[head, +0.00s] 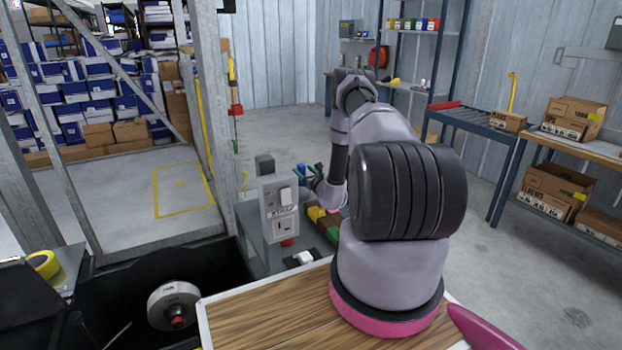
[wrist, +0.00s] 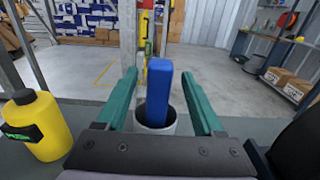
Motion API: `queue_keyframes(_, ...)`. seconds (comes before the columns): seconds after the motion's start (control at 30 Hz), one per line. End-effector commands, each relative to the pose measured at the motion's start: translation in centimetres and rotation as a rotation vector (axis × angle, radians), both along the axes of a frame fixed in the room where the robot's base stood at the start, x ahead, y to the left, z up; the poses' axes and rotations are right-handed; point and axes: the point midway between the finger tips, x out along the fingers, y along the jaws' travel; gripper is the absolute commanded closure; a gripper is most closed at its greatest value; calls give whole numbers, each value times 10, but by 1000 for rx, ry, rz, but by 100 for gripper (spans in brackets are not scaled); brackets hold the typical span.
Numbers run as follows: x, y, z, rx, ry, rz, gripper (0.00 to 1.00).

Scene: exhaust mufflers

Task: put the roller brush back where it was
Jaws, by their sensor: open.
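In the wrist view a blue upright bar stands in a grey round cup (wrist: 155,128). The blue bar (wrist: 158,90) may be the roller brush's handle; no brush head shows, and the cup hides its lower end. My gripper (wrist: 159,74) is open, with one green finger on each side of the bar and visible gaps between. In the head view my gripper (head: 313,171) is small and partly hidden by my arm, over the grey bench beyond the wooden top.
A yellow bottle (wrist: 33,125) stands left of my gripper. In the head view a grey switch box (head: 280,208) rises near the arm, with coloured bins (head: 322,215) beside it. A dark bin (head: 110,300) holds a white disc (head: 174,305). Open floor lies beyond.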

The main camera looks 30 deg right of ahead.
Motion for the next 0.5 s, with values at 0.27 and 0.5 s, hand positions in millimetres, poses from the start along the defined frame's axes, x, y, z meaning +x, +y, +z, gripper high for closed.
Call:
queue_keyframes(0.27, -61, -3, 0, 3, 4, -2, 31)
queue_keyframes(0.5, -95, -4, 1, 1, 1, -1, 31)
